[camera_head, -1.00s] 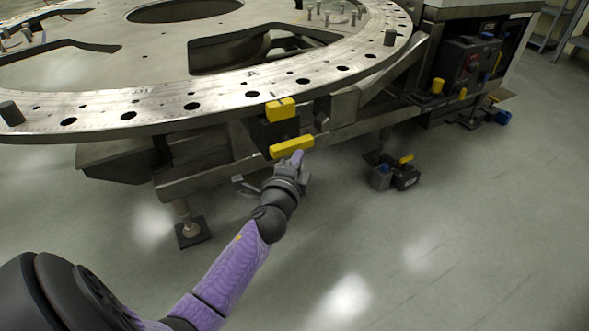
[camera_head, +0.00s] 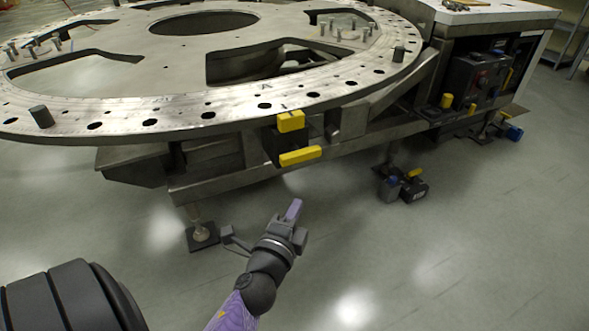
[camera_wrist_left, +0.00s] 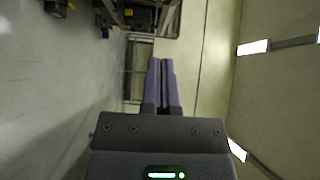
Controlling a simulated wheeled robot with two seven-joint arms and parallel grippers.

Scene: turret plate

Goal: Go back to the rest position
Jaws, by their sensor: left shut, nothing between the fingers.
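My left gripper (camera_head: 293,211) is in front of and below the turret plate (camera_head: 180,108), over open floor. Its purple fingers are closed together with nothing between them, as the left wrist view (camera_wrist_left: 160,82) also shows. It is apart from the yellow handle (camera_head: 300,156) and the yellow block (camera_head: 291,121) at the plate's front edge. My right gripper is not in view.
A grey foot (camera_head: 202,235) of the frame stands left of my gripper. A dark box with a yellow top (camera_head: 412,188) sits on the floor to the right. A control panel (camera_head: 478,78) is at the back right.

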